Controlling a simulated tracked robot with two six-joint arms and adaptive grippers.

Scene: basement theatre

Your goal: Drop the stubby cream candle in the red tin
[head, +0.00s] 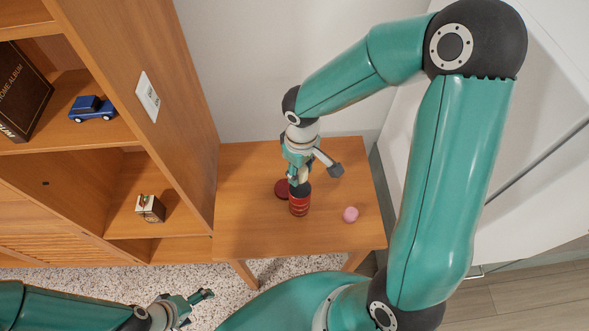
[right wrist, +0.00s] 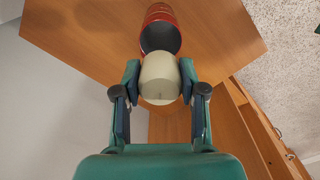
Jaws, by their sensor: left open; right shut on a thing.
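The red tin (head: 299,207) stands upright on the small wooden table, its dark open mouth facing up. It also shows in the right wrist view (right wrist: 160,14), just beyond the candle. My right gripper (head: 298,183) is above the tin, shut on the stubby cream candle (right wrist: 159,78). The candle sits between both fingers, close to the tin's mouth and partly overlapping it in the right wrist view. In the head view the candle is hidden by the gripper. My left gripper (head: 203,304) is open and empty at the bottom, away from the table.
A dark red round disc (head: 281,189) lies on the wooden table (head: 245,215) beside the tin. A shelf unit (head: 183,95) at left holds a blue toy car (head: 91,108), a dark album (head: 22,92) and a small box-like object (head: 150,208).

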